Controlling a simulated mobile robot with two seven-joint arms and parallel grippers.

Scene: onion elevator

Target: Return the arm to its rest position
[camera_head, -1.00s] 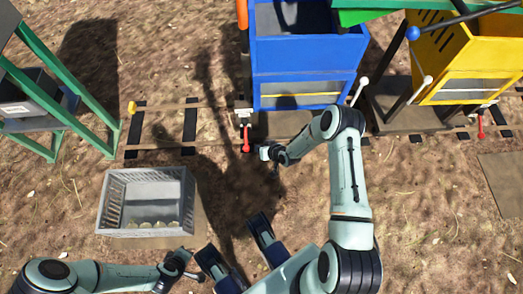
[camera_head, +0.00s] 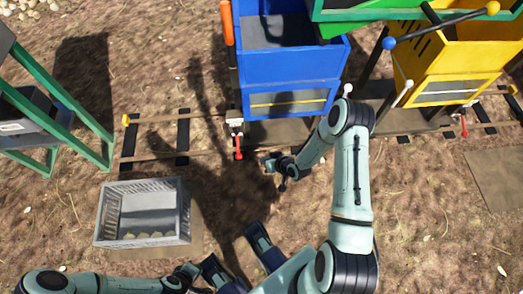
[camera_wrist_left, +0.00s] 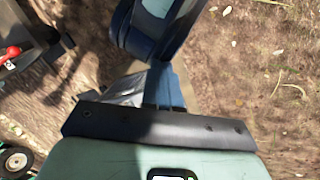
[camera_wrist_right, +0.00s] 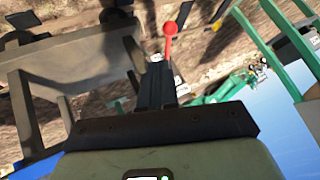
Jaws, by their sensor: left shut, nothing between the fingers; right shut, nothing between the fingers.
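My right arm reaches forward in the head view, bent at the elbow. Its gripper (camera_head: 272,164) is shut and empty, apart from and to the right of a red-tipped lever (camera_head: 238,150) below the blue cart. In the right wrist view the shut fingers (camera_wrist_right: 152,72) show with a red knob (camera_wrist_right: 171,29) beyond them. My left gripper (camera_head: 188,272) is low in the head view, shut and empty, just below a grey crate.
A blue cart (camera_head: 290,65) and a yellow cart (camera_head: 440,70) stand by the rails (camera_head: 183,140). A green frame (camera_head: 75,120) is at left. Bare ground lies right of my right arm.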

